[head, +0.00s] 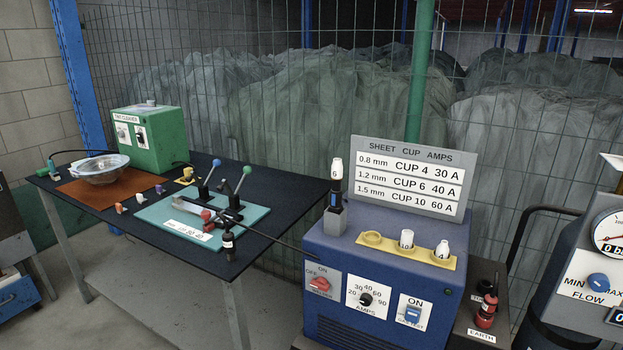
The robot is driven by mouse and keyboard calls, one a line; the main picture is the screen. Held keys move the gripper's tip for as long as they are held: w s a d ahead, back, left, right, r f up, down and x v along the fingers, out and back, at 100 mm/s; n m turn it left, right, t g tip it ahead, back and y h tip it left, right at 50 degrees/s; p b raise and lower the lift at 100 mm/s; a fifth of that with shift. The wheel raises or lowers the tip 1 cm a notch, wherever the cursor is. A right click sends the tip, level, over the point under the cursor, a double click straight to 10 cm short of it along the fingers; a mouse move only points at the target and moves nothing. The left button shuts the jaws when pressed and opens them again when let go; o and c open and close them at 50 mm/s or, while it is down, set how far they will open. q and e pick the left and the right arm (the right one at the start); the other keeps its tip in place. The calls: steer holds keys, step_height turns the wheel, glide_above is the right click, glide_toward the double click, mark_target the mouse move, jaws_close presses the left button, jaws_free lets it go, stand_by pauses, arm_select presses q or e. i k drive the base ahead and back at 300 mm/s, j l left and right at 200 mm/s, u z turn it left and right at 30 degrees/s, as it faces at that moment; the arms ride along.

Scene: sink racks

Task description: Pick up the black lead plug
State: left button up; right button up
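A small black cylinder with a white label (228,246) stands upright near the front right corner of the dark table (100,203). It looks like a plug; its label is too small to read. A dark cable runs from near it to the blue machine (385,255). Another black piece (488,287) shows by a red plug-like part (485,313) above the EARTH label, on the dark ledge right of the blue machine. I cannot tell which of these is the black lead plug. Neither of my grippers is in view.
A black torch-like holder (335,190) stands on the blue machine. A gauge unit (590,270) is at right.

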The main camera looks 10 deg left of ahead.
mark_target(228, 238)
steer(key=j+z, duration=0.1)
steer(key=z, duration=0.3)
steer(key=j+z, duration=0.15)
steer(key=z, duration=0.2)
steer(key=j+z, duration=0.2)
steer(key=z, duration=0.2)
steer(key=j+z, duration=0.15)
steer(key=z, duration=0.2)
steer(key=j+z, duration=0.2)
steer(key=j, duration=0.15)
steer(key=k+j+z, duration=0.25)
steer(key=j+z, duration=0.2)
steer(key=j, duration=0.2)
steer(key=k+j+z, duration=0.1)
steer(key=k+j, duration=0.2)
steer(key=j, duration=0.2)
steer(key=k+j+z, duration=0.15)
steer(key=j, duration=0.3)
steer(key=k, duration=0.1)
